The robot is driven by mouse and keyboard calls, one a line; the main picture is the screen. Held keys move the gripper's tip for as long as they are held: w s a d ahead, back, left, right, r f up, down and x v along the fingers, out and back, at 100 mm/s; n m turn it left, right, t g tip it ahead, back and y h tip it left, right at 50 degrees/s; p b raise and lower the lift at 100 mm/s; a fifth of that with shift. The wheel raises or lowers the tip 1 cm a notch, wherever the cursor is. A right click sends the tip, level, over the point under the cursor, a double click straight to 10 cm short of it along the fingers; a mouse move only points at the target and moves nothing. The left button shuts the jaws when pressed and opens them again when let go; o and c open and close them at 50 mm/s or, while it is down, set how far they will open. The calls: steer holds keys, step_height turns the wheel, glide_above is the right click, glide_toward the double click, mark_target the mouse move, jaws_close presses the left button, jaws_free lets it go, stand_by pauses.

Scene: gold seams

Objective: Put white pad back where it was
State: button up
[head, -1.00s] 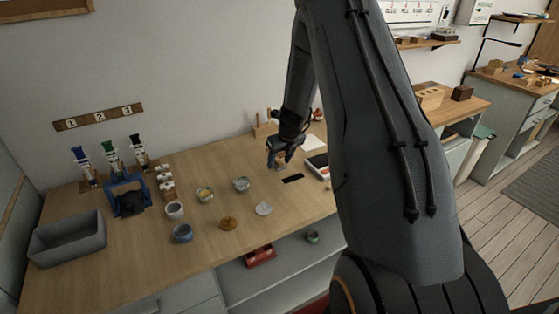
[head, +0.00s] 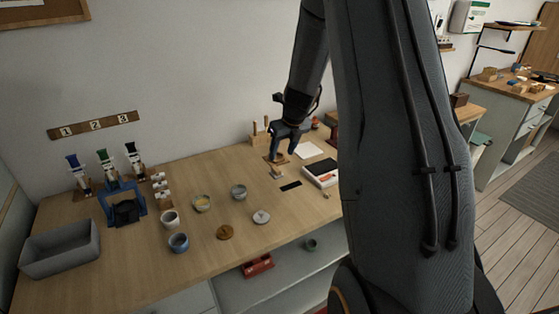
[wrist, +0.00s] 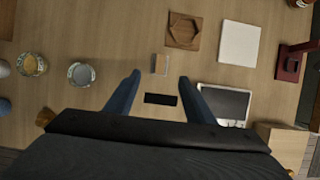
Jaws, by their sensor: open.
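A flat white square pad (wrist: 240,43) lies on the table at the upper right of the wrist view; it also shows in the head view (head: 309,150). A small block, part pale grey and part wood-coloured (wrist: 159,64), lies between my fingertips as seen in the wrist view, and in the head view (head: 277,173) it rests on the table below my gripper. I cannot tell which of the two is the task's white pad. My gripper (head: 283,152) is open and empty above the table; its two blue fingers (wrist: 160,75) are spread wide.
A black strip (wrist: 160,99) lies just nearer than the block. A wooden square with a hexagonal outline (wrist: 184,31) lies beyond it. Bowls (wrist: 81,73) stand left.

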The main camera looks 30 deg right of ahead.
steer(key=s+a+r+n+g, duration=0.1)
steer(key=s+a+n, duration=0.5)
steer(key=s+n, duration=0.3)
steer(key=s+a+r+n+g, duration=0.1)
steer(key=s+a+n, duration=0.6)
steer(key=n, duration=0.7)
steer(key=s+a+r+n+g, duration=0.1)
steer(key=s+a+r+n, duration=0.1)
steer(key=s+a+n, duration=0.5)
steer(key=s+n, duration=0.5)
steer(key=shift+a+r+n, duration=0.15)
steer(key=shift+r+n, duration=0.15)
steer(key=shift+r, duration=0.1)
